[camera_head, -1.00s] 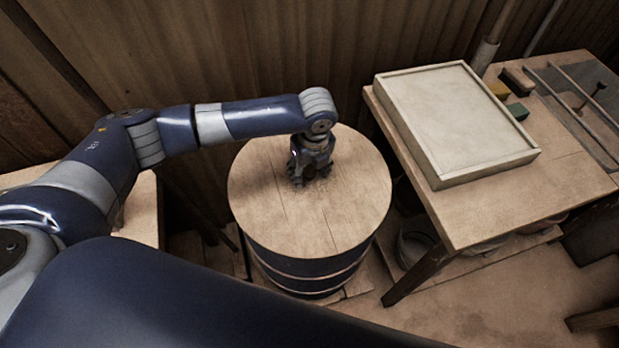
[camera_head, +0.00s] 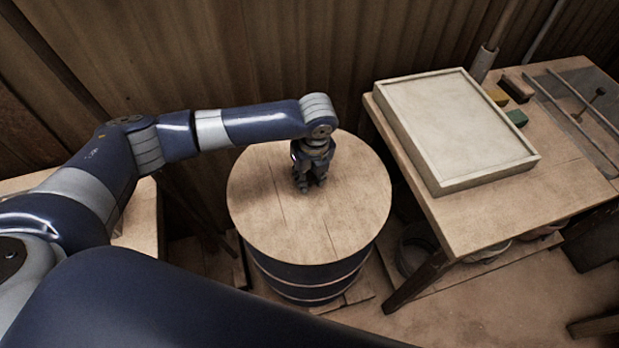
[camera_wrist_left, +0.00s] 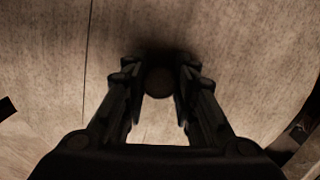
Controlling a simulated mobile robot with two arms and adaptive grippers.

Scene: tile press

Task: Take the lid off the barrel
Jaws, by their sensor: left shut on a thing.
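The barrel (camera_head: 312,283) is dark blue with pale hoops and stands upright on the floor in the middle of the head view. Its round wooden lid (camera_head: 290,228) lies flat on top; I see no gap between them. My left gripper (camera_head: 308,187) points down at the lid's middle. In the left wrist view, the gripper (camera_wrist_left: 160,80) is shut on a small round dark knob (camera_wrist_left: 159,83) on the lid (camera_wrist_left: 230,55). The fingers hide the knob in the head view. My right gripper is not in view.
A wooden table (camera_head: 480,215) stands close to the barrel's right, with a shallow framed tray (camera_head: 455,130), small blocks and rods on it. A wooden wall (camera_head: 250,50) is behind the barrel. A lower wooden surface (camera_head: 142,215) is at the left.

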